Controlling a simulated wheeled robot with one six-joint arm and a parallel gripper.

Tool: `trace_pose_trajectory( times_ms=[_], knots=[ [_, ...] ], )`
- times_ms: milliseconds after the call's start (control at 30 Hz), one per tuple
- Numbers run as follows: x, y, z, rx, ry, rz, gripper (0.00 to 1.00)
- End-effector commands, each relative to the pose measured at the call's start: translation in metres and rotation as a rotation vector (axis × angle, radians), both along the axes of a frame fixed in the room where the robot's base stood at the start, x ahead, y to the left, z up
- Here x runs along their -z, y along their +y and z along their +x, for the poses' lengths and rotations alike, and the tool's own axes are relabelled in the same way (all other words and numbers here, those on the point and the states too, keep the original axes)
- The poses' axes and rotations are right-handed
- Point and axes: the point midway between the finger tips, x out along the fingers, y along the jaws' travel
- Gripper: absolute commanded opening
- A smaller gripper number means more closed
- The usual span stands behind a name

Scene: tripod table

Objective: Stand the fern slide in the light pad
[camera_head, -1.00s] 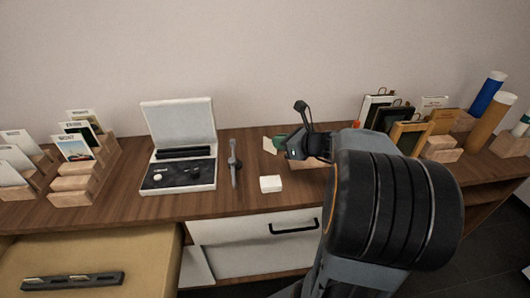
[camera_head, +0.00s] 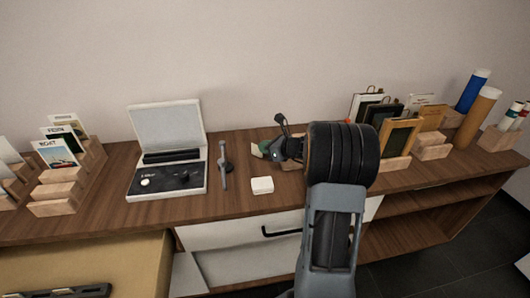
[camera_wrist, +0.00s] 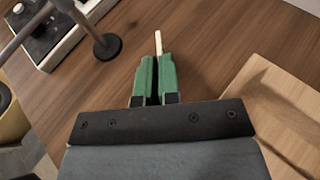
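My gripper (camera_head: 268,150) is in the air over the middle of the table, right of the light pad. In the wrist view its green fingers (camera_wrist: 154,80) are close together on a thin pale slide (camera_wrist: 158,42), seen edge-on. A pale edge (camera_head: 256,151) of it shows by the fingertips in the head view. No label is readable, so I cannot tell whether it is the fern one. The light pad seems to be the white case (camera_head: 140,191) with a raised lid, a dark slot and a knob; its corner shows in the wrist view (camera_wrist: 55,55).
A grey upright stand (camera_head: 224,170) is between the case and my gripper. A small white block (camera_head: 262,185) lies in front. Wooden card racks (camera_head: 52,207) are at left; frames (camera_head: 400,137) and tubes (camera_head: 474,118) at right. The open drawer (camera_head: 90,262) holds a black holder (camera_head: 85,291).

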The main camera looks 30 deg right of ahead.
Motion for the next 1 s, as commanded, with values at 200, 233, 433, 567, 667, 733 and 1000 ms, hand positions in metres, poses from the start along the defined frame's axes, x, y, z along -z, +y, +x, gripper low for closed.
trace_pose_trajectory(
  times_ms=[200,233,433,567,667,733,1000],
  knots=[
    [0.017,0.0,0.0,0.0,-0.001,0.0,0.0],
    [0.016,0.0,0.0,0.001,-0.001,0.0,0.0],
    [0.018,0.0,0.0,0.0,-0.001,0.0,0.0],
    [0.02,0.0,0.0,0.0,-0.001,0.0,0.05],
    [0.02,0.0,0.0,0.0,-0.001,0.0,0.15],
    [0.02,0.0,0.0,0.0,-0.001,0.0,0.22],
    [0.019,0.0,0.0,0.0,-0.001,0.0,0.29]
  ],
)
